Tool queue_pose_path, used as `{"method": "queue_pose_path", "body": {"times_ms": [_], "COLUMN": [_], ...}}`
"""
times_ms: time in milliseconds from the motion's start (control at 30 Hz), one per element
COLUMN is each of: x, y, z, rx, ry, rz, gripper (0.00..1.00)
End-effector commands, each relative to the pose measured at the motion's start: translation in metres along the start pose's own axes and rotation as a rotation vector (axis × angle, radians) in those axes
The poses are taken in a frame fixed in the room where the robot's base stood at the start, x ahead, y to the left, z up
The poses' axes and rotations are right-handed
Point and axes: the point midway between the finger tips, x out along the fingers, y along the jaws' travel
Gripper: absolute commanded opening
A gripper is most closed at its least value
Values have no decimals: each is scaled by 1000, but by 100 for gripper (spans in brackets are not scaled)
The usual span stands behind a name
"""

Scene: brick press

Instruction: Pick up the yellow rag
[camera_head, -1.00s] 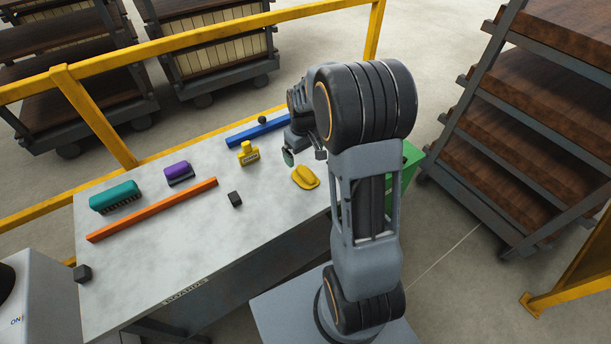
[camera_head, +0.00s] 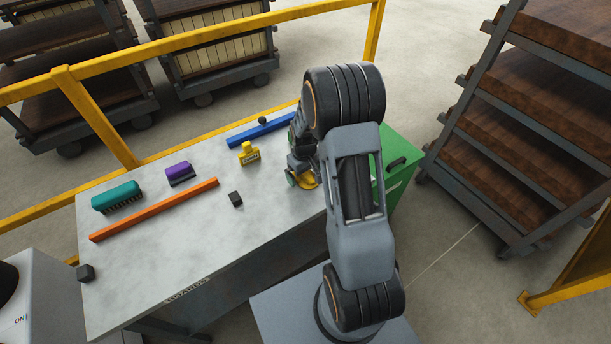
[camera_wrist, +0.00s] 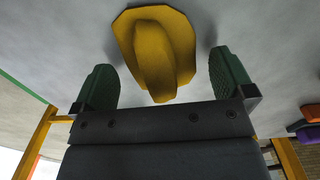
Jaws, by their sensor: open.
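The yellow rag (camera_wrist: 158,50) lies folded on the table, with a raised ridge along its middle, in the wrist view. My gripper (camera_wrist: 168,80) is open, with one green-padded finger on each side of the rag's near end. The fingers look apart from the rag, with gaps on both sides. In the head view, part of the rag (camera_head: 307,182) shows under my gripper (camera_head: 300,178); my arm hides the rest.
The grey table (camera_head: 150,270) also holds a yellow bottle (camera_head: 249,155), a blue bar (camera_head: 258,131), a small dark cube (camera_head: 236,199), an orange bar (camera_head: 155,210), a purple brush (camera_head: 180,174) and a teal brush (camera_head: 117,196). A green box (camera_head: 398,170) stands at the table's right.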

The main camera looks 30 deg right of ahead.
Motion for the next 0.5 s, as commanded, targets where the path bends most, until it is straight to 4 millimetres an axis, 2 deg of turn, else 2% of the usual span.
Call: {"method": "queue_pose_path", "body": {"times_ms": [167, 500], "x": [0, 0], "y": [0, 0], "z": [0, 0], "rx": [0, 0], "ry": [0, 0], "rz": [0, 0], "gripper": [98, 66]}}
